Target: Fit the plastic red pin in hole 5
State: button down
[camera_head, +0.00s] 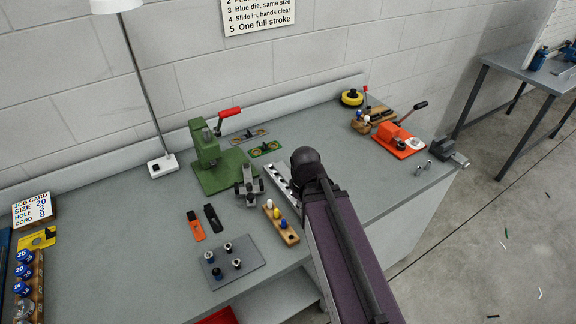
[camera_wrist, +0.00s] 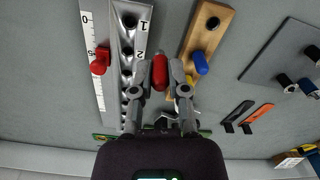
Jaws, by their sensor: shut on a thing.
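My gripper (camera_wrist: 160,66) is shut on a red pin (camera_wrist: 160,76), held upright between the fingertips in the wrist view. The steel bar (camera_wrist: 129,18) with a row of round holes lies just left of the pin; the numbers 1 and 2 are readable on it. Hole 5's number is not readable. The pin appears beside the bar, and its height above the bench is unclear. In the head view my arm hides the fingers and the pin, and only part of the bar (camera_head: 281,182) shows.
A white scale (camera_wrist: 89,30) with a red knob (camera_wrist: 98,66) runs along the bar. A wooden block (camera_wrist: 207,25) with a blue pin stands right of it. A green press (camera_head: 207,150), grey plate (camera_head: 235,270) and orange tool (camera_head: 398,140) stand on the bench.

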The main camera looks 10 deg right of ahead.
jog(key=w+a+r+p, duration=0.1)
jog(key=w+r+p, duration=0.1)
jog(key=w, duration=1.3)
jog(key=shift+w+r+p, duration=0.3)
jog(key=shift+r, duration=0.05)
jog(key=shift+f, duration=0.15)
jog(key=shift+f+b, duration=2.55)
jog(key=shift+b, duration=0.15)
jog(key=shift+f+b, duration=1.15)
jog(key=shift+f, duration=0.05)
jog(key=c, duration=0.5)
grip_release()
jog(key=shift+c, duration=0.2)
jog(key=shift+r, duration=0.2)
